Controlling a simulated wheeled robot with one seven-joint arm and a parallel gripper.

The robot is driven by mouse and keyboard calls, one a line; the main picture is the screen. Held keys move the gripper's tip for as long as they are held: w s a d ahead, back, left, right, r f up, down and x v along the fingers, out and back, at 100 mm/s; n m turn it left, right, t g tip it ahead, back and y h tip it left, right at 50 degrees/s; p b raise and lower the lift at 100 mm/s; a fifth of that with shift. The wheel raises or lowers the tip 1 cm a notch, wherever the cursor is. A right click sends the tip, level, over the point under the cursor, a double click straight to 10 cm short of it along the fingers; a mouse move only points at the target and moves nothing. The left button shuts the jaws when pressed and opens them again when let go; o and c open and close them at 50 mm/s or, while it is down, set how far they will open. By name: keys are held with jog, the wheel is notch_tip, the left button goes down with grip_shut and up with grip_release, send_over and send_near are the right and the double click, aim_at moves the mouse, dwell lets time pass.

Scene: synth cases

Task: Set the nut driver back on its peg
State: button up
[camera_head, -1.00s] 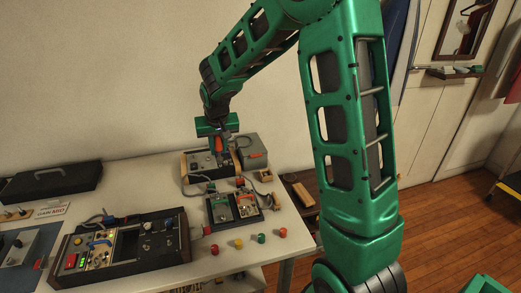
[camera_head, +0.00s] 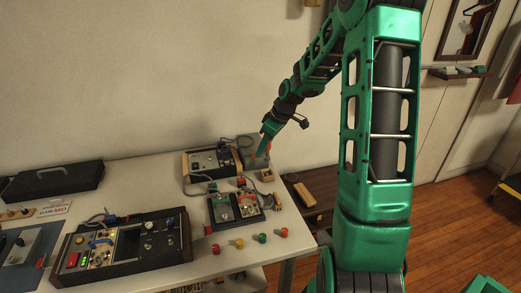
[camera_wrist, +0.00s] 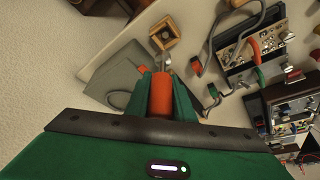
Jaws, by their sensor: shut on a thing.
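My gripper (camera_head: 266,135) is shut on the nut driver, over the grey box at the back right of the table. In the wrist view the nut driver's orange handle (camera_wrist: 161,97) sits between the green fingers, and its metal shaft (camera_wrist: 165,63) points away from the gripper. A small wooden block (camera_wrist: 165,37) with a dark opening lies beyond the shaft tip; it also shows in the head view (camera_head: 267,174) near the table's right edge. I cannot tell the gap between tip and block. I cannot make out a distinct peg.
The grey box (camera_wrist: 118,72) has an orange part on it, close beside the held tool. A wood-sided panel (camera_head: 211,160) stands left of it, with cables and small modules (camera_head: 234,205) in front. A larger console (camera_head: 122,248) stands front left. Small coloured knobs line the front edge.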

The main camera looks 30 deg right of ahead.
aim_at(267, 157)
jog(key=shift+s, duration=0.1)
jog(key=shift+f, duration=0.1)
jog(key=shift+s+f, duration=0.1)
jog(key=shift+f, duration=2.7)
jog(key=shift+f, duration=0.85)
jog(key=shift+r, duration=0.15)
jog(key=shift+r, duration=0.5)
jog(key=shift+s+n, duration=0.1)
jog(key=shift+n, duration=0.6)
